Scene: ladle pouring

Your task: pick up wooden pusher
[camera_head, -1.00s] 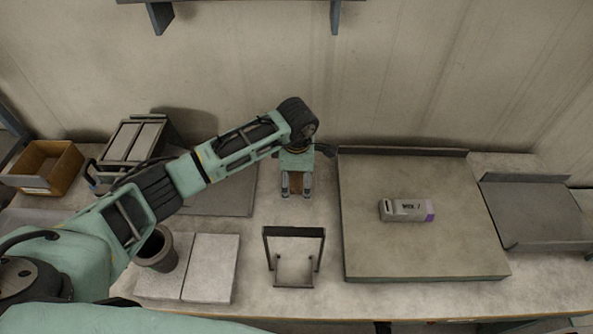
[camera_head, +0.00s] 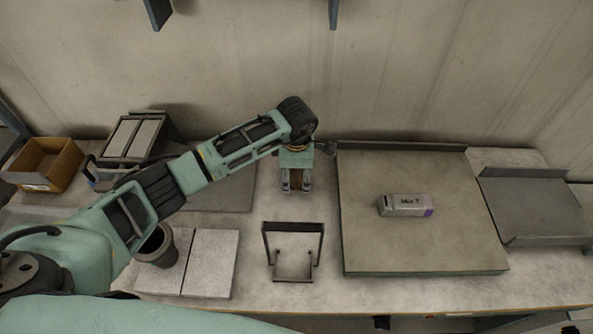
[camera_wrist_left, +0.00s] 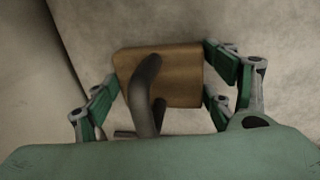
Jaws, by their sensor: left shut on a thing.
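The wooden pusher (camera_wrist_left: 182,75) is a brown block with a dark bent handle (camera_wrist_left: 145,95), seen in the left wrist view between my left fingers. My left gripper (camera_wrist_left: 164,88) is shut on it, one finger at each side of the block. In the head view, my left gripper (camera_head: 296,185) points down over the middle of the table, and only a little brown shows between its fingers. I cannot tell whether the pusher still touches the table. My right gripper is not in view.
A dark metal stand (camera_head: 293,265) is in front of the gripper. A large board (camera_head: 420,245) with a labelled box (camera_head: 405,205) is to the right, and a grey tray (camera_head: 535,210) beyond it. A dark cup (camera_head: 158,250), pale slabs (camera_head: 208,265) and a brown bin (camera_head: 40,165) are left.

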